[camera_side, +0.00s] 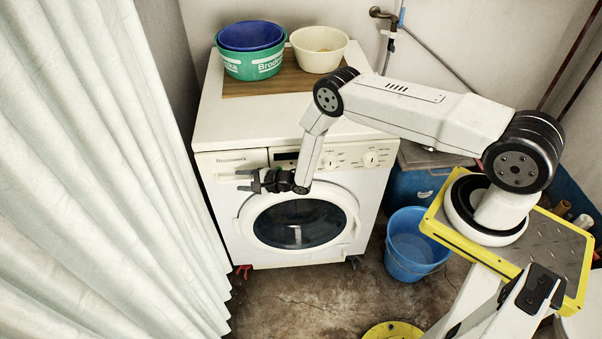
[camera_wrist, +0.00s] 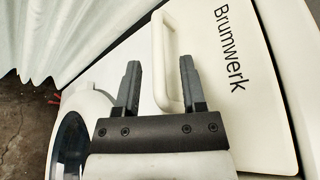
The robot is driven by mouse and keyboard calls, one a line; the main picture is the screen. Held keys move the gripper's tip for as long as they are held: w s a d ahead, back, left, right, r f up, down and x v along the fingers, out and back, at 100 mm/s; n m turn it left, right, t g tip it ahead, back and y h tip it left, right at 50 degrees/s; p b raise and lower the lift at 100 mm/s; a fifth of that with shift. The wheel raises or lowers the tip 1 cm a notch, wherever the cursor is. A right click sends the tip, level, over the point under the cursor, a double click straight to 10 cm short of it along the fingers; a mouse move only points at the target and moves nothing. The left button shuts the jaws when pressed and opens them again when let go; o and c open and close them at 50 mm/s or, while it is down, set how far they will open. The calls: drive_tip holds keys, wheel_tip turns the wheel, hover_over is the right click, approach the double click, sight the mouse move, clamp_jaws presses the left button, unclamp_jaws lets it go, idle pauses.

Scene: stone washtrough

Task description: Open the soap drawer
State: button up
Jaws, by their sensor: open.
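The soap drawer (camera_side: 230,158) is the white front panel at the upper left of the washing machine. In the wrist view the drawer front (camera_wrist: 235,90) carries the dark word "Brumwerk" and looks closed. Its white bar handle (camera_wrist: 159,60) stands out from the panel. My gripper (camera_side: 242,180) is open and empty in front of the drawer's lower part. In the wrist view my gripper's two dark fingers (camera_wrist: 160,62) lie on either side of the handle bar. I cannot tell whether they touch it or how deep they reach.
The washing machine (camera_side: 213,118) has a round door (camera_side: 300,223) below my gripper. Green and blue basins (camera_side: 252,66) and a cream basin (camera_side: 319,48) stand on top. A white curtain (camera_side: 95,170) hangs close on the left. A blue bucket (camera_side: 410,262) stands to the right.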

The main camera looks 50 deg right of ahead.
drive_tip(key=shift+w+a+f, duration=0.1)
drive_tip(key=shift+w+a, duration=0.1)
drive_tip(key=shift+w, duration=0.2)
clamp_jaws()
idle(1.4)
